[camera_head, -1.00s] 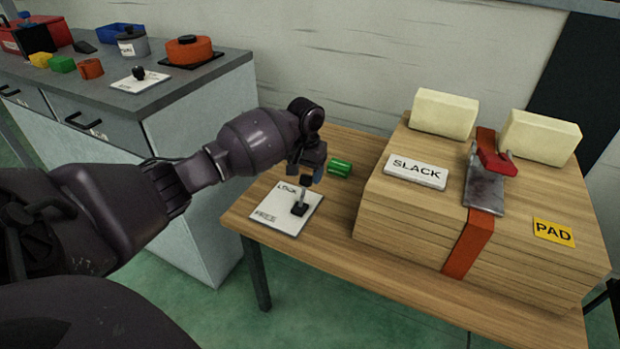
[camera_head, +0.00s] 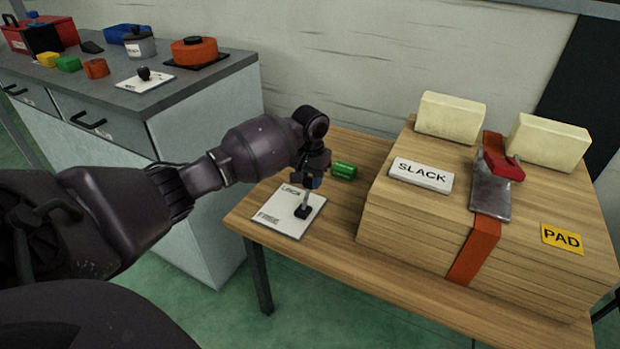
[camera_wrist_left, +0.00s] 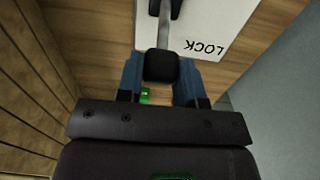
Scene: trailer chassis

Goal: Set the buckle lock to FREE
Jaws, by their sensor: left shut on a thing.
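The buckle lock is a white plate (camera_head: 283,218) on the wooden table, marked LOCK at its far edge and FREE at its near edge. A lever (camera_head: 306,199) rises from a dark pivot (camera_head: 303,212) on the plate's right side and leans toward the far, LOCK side. My left gripper (camera_head: 307,183) is above it, pointing down. In the left wrist view, its blue fingers (camera_wrist_left: 161,78) are shut on the lever's black knob (camera_wrist_left: 161,65); LOCK lies close by and FREE is out of frame. My right gripper is not in view.
A green cylinder (camera_head: 343,171) lies just behind the gripper. A wooden stack (camera_head: 410,225) to the right carries a SLACK sign (camera_head: 421,174), an orange strap (camera_head: 474,252) with a red-handled buckle (camera_head: 500,164), and pale blocks. A grey counter (camera_head: 215,75) stands at the left.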

